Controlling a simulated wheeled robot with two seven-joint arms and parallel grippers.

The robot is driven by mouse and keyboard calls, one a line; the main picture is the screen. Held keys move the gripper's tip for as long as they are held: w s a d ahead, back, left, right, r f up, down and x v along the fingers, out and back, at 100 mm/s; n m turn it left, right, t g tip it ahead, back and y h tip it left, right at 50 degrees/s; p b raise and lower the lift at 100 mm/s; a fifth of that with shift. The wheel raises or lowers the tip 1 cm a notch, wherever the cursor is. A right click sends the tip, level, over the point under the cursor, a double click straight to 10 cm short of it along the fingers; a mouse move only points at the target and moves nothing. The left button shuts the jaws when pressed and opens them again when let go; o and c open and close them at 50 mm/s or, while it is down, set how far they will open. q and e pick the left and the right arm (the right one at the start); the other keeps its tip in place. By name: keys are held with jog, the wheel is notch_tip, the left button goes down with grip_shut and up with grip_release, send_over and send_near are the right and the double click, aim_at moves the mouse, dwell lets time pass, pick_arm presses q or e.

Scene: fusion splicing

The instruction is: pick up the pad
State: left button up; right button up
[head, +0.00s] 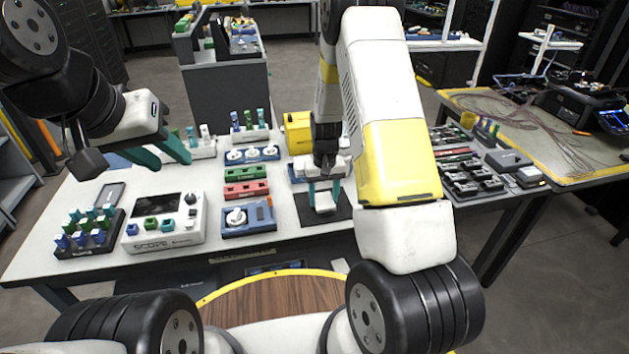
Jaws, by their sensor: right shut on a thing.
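The pad (325,203) is a small white block at the dark mat (310,214) near the table's middle front. My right gripper (324,193) points down, with its teal fingers shut on the pad's two sides. I cannot tell whether the pad touches the mat or is just above it. My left gripper (170,163) is up over the table's left part. Its teal fingers are apart, with nothing between them.
A scope box (165,235) and a rack of coloured pegs (88,235) stand at front left. A blue device (248,218), a red block (246,189) and a yellow box (298,132) are left of my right gripper. Black trays (470,180) lie at right.

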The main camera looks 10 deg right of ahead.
aim_at(324, 203)
jog(key=shift+r, duration=0.4)
jog(key=r, duration=0.1)
jog(key=s+r, duration=0.1)
jog(key=shift+a+r, duration=0.1)
jog(key=shift+r, duration=0.2)
jog(key=s+a+r, duration=0.1)
jog(key=s+a, duration=0.1)
jog(key=s, duration=1.2)
jog(key=shift+s+a+r, duration=0.15)
jog(key=shift+s+a, duration=0.2)
jog(key=shift+a, duration=0.05)
